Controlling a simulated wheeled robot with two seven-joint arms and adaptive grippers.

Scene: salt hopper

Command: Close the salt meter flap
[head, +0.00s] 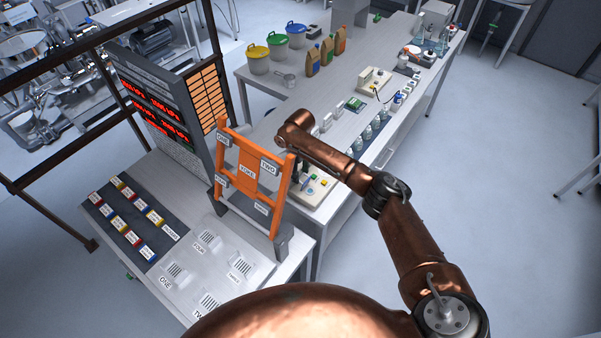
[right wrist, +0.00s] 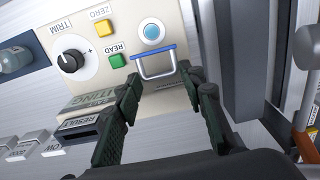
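The salt meter (right wrist: 105,20) is a beige box with a TRIM knob (right wrist: 72,58), a yellow ZERO button (right wrist: 103,27) and a green READ button (right wrist: 117,61). A round blue well (right wrist: 152,31) on it shows uncovered. The flap (right wrist: 155,72), a pale piece with a blue edge, lies just below the well in the right wrist view; its exact tilt is unclear. My right gripper (right wrist: 168,92) is open, its dark fingers apart on either side of the flap's lower end, with nothing visibly held. In the head view the meter (head: 318,190) is partly hidden by my right arm. My left gripper is out of view.
An orange yoke frame (head: 247,172) stands close left of my right arm. Left of it are a tray of labelled blocks (head: 130,222) and a display panel (head: 165,112). Small bottles (head: 365,132), tubs (head: 257,60) and devices line the bench. The floor at right is clear.

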